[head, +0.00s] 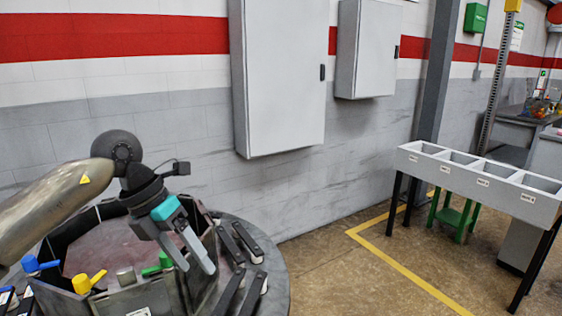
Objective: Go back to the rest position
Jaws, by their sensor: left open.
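My left gripper (198,267) is at the lower left in the head view, with its arm coming in from the left. It has a teal block near its wrist, and its two grey fingers point down and right, apart, with nothing seen between them. The fingers appear over the right-hand rim of the round vacuum furnace (275,283); I cannot tell whether they touch it. My right gripper is not in view.
Blue (38,266), yellow (88,282) and green (156,264) handles and black clamps (248,242) stand around the furnace. A grey compartment table (480,185) stands at right, a green stool (456,214) behind it. Floor between is clear. Wall cabinets (282,75) hang behind.

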